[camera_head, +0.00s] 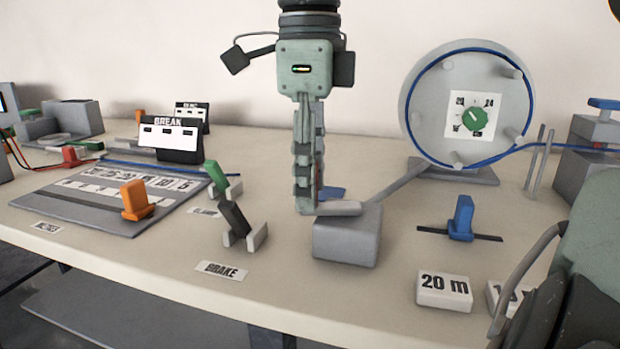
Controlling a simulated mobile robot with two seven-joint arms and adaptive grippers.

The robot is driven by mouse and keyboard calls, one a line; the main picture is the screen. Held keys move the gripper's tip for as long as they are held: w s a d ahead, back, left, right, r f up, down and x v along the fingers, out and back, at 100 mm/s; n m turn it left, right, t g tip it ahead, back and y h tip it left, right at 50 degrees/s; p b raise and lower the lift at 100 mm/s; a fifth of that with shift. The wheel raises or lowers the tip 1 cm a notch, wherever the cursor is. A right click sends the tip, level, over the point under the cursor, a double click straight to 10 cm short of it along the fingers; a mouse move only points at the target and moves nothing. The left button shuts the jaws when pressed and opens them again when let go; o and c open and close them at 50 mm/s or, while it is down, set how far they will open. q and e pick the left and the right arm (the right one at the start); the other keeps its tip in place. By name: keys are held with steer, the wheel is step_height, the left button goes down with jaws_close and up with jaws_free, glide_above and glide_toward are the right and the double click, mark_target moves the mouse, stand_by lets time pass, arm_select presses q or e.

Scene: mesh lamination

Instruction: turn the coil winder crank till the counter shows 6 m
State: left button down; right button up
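The coil winder is a grey drum (418,101) with blue line around its rim, at the right back. On its face is a white card (453,104) with numbers, 20 and 24 among them, and a green knob (474,120); I cannot read the setting exactly. A grey crank bar (398,184) slants down-left from the winder towards a grey block (347,240). A grey rod (337,208) lies at the block's top.
A black brake lever (235,218) with a BRAKE label (221,271) stands left of the block. An orange clip (136,201) sits on the grey measuring board (90,212). A blue slider (462,218) and a 20 m tile (444,291) are at right.

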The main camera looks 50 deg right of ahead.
steer(key=shift+c, duration=0.4)
jaws_close()
steer(key=shift+d, duration=0.1)
